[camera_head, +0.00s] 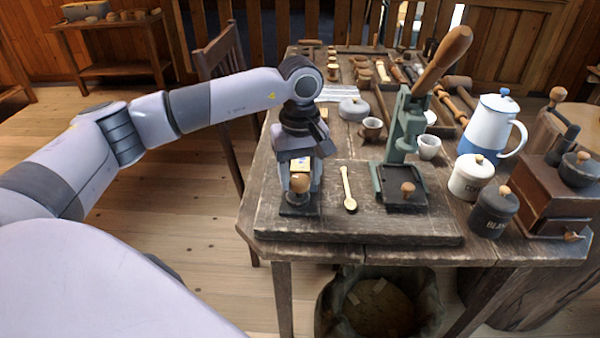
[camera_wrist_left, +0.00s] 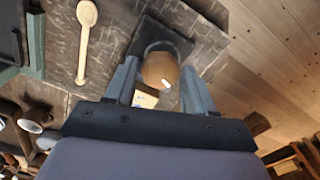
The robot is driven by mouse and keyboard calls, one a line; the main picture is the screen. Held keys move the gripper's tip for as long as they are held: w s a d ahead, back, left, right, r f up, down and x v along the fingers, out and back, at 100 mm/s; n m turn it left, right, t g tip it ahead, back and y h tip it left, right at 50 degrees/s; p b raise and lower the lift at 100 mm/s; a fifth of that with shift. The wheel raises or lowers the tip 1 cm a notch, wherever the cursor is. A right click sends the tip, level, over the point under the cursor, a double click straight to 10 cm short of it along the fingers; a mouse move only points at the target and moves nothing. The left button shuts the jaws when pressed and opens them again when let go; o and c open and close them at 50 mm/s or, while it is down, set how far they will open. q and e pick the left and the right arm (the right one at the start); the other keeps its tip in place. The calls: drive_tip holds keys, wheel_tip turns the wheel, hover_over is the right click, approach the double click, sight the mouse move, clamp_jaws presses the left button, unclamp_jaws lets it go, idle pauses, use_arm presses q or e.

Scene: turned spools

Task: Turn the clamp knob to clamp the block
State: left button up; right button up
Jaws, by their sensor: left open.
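The clamp knob (camera_head: 299,184) is a round wooden ball at the front of a small dark clamp (camera_head: 298,209) on the table's near left corner. In the left wrist view the knob (camera_wrist_left: 160,71) sits between my left gripper's fingers (camera_wrist_left: 160,80). The fingers are apart, with one on each side of it; whether either touches cannot be told. In the head view my left gripper (camera_head: 300,178) points down over the clamp. A small pale block (camera_head: 301,165) shows partly behind the knob, and a piece of it shows in the wrist view (camera_wrist_left: 146,99). My right gripper is not in view.
A wooden spoon (camera_head: 347,190) lies right of the clamp. A green lever press (camera_head: 403,150) stands further right, with a white-and-blue pot (camera_head: 492,128), two canisters and a grinder (camera_head: 550,190) beyond. Several cups and spools stand behind. The table's front edge is close.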

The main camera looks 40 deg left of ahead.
sight(300, 178)
use_arm(q)
wheel_tip(300, 178, up, 7)
drive_tip(key=shift+r, duration=0.1)
idle(0.3)
idle(0.4)
